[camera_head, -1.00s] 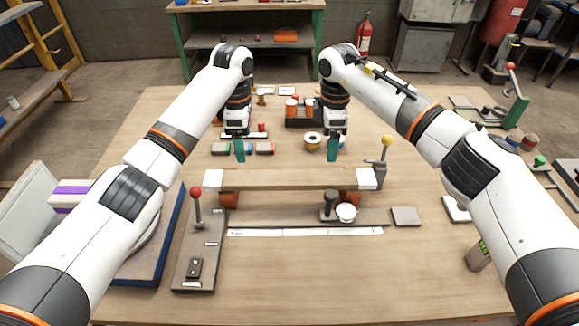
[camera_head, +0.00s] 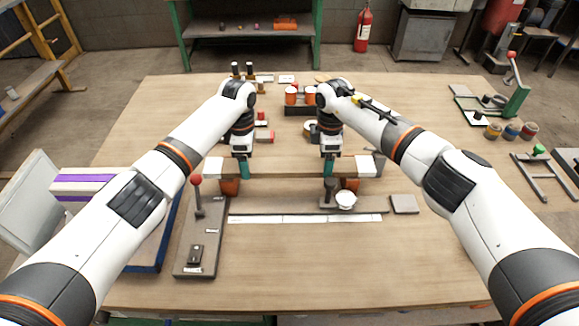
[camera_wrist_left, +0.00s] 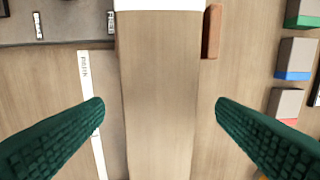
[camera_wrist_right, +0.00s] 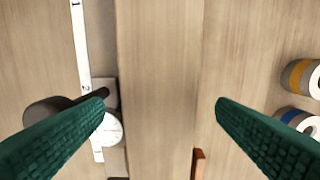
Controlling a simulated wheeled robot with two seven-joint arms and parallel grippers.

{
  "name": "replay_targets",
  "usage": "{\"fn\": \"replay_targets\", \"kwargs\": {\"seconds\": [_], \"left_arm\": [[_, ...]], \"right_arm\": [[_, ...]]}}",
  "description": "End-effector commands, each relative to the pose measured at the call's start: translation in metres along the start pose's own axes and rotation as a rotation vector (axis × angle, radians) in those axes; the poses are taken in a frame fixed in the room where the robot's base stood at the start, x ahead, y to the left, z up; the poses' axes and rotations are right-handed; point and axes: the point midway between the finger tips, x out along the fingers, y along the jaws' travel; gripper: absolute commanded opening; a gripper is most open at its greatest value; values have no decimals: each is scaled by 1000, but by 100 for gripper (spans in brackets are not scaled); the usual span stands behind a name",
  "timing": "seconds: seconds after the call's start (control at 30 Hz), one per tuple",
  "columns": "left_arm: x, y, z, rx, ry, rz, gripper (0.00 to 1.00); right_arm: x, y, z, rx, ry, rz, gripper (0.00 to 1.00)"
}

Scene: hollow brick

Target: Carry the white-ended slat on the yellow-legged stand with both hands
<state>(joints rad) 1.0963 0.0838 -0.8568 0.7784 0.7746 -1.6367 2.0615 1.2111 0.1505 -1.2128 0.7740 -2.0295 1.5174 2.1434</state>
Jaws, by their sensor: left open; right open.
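The white-ended slat (camera_head: 285,168) lies level across two orange-brown supports (camera_head: 229,186), with a white block on its left end (camera_head: 213,167) and right end (camera_head: 366,166). My left gripper (camera_head: 243,167) is over the left part of the slat, and my right gripper (camera_head: 329,167) is over the right part. In the left wrist view the open green fingers (camera_wrist_left: 160,106) straddle the slat (camera_wrist_left: 158,90), with gaps on both sides. The right wrist view shows the same at my right fingers (camera_wrist_right: 160,106). A yellow-legged rack (camera_head: 60,45) stands at far left.
A base plate with a red-knobbed lever (camera_head: 197,182) stands left of the slat. A dark post and white dial (camera_head: 345,199) sit just in front of it. Colored blocks (camera_head: 263,135) and orange cups (camera_head: 291,95) lie behind.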

Motion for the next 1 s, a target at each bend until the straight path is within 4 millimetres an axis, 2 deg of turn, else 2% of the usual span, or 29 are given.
{"fn": "replay_targets", "kwargs": {"seconds": [0.2, 0.5, 0.87, 1.0], "left_arm": [[15, 0, 0, 0, 0, 0, 80], [16, 0, 0, 0, 0, -1, 80], [16, 0, 0, 1, 0, -1, 22], [16, 0, 0, 1, 0, -1, 22]], "right_arm": [[15, 0, 0, -2, 1, -1, 80], [16, 0, 0, -1, 0, -1, 80], [16, 0, 0, -1, 0, -2, 22], [16, 0, 0, -1, 0, -2, 22]]}}
